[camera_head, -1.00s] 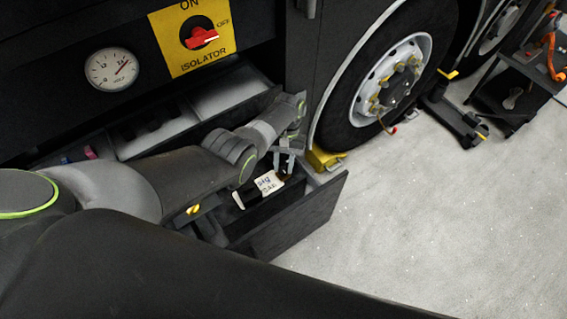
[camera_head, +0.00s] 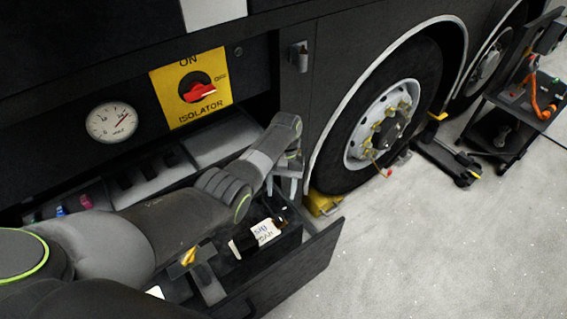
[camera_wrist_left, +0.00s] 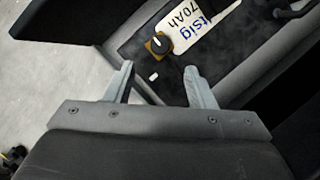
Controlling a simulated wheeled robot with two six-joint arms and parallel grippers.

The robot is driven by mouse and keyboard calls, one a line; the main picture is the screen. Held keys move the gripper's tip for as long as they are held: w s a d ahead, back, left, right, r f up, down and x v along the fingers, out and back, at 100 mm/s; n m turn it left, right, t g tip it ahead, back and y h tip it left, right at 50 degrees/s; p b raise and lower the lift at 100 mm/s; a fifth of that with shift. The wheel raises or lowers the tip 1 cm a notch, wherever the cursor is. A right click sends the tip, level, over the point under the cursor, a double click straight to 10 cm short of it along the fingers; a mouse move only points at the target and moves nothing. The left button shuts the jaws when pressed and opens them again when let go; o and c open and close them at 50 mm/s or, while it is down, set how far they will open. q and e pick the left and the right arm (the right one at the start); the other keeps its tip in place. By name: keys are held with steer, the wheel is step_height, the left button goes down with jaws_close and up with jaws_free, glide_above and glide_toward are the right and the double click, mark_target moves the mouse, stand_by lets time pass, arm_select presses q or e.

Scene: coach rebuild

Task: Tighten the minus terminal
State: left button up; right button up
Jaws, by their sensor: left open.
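The battery (camera_wrist_left: 135,45) is a dark box with a white label (camera_wrist_left: 208,22) reading 70Ah, inside the pulled-out drawer; the label also shows in the head view (camera_head: 264,232). My left gripper (camera_wrist_left: 160,84) is open and empty. In the wrist view the knob lies beyond and between its fingertips, apart from them. In the head view the left gripper (camera_head: 286,188) hangs above the drawer's far right part. My right gripper is not in view.
The drawer's front panel (camera_head: 300,268) stands upright on the near side. A yellow wheel chock (camera_head: 322,204) and the wheel (camera_head: 385,125) are right of the drawer. The isolator switch (camera_head: 197,92) is above.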

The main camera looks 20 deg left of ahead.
arm_select(q)
steer(key=b+v, duration=0.1)
steer(key=v, duration=0.8)
